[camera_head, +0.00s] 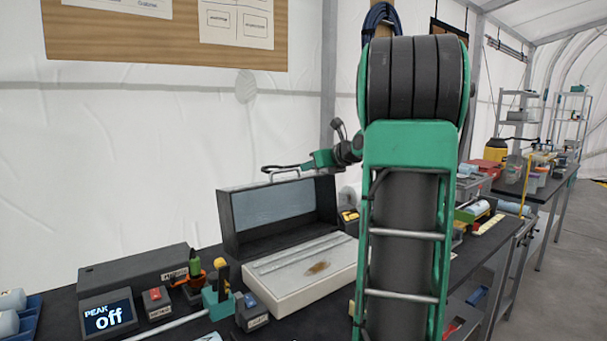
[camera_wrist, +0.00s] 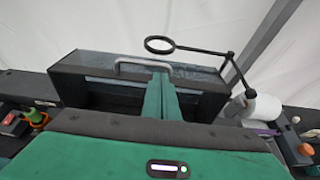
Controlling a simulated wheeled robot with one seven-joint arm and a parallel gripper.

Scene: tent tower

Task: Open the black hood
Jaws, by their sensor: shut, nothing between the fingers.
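The black hood (camera_head: 233,228) stands raised at the rear of a white base (camera_head: 283,290), its grey inner panel facing front. The base lies uncovered, with a brown mark on its top. A metal handle (camera_head: 284,172) runs along the hood's top edge. My gripper (camera_head: 268,169) is shut and empty, level with the handle; its green fingers reach left from the wrist. In the wrist view, the shut fingers (camera_wrist: 160,74) point at the hood (camera_wrist: 90,70) beside the handle (camera_wrist: 140,62). I cannot tell whether they touch it. My arm hides the area right of the hood.
A ring on a jointed arm (camera_wrist: 160,44) and a white roll (camera_wrist: 262,108) are near the hood.

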